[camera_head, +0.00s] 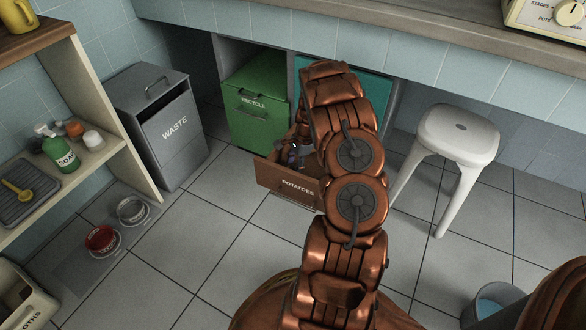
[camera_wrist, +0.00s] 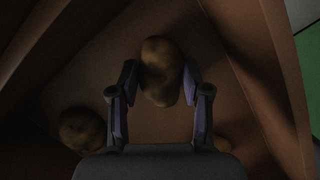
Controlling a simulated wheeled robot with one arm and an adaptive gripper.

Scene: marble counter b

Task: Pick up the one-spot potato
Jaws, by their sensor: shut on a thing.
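My gripper (camera_wrist: 160,84) is shut on a brown potato (camera_wrist: 161,62), with one finger on each side of it, inside the brown bin. The picture is too dark to count the spots on this potato. A second brown potato (camera_wrist: 82,130) lies to the lower left, apart from the fingers; its spots are also unclear. A small part of another rounded thing (camera_wrist: 223,131) shows beside the right finger, mostly hidden.
A green RECYCLE bin (camera_head: 255,105) and a teal panel (camera_head: 360,88) are behind the potato bin. A grey WASTE bin (camera_head: 170,135) stands to the left. A white stool (camera_head: 460,130) stands to the right. The tiled floor (camera_head: 220,240) in front is mostly clear.

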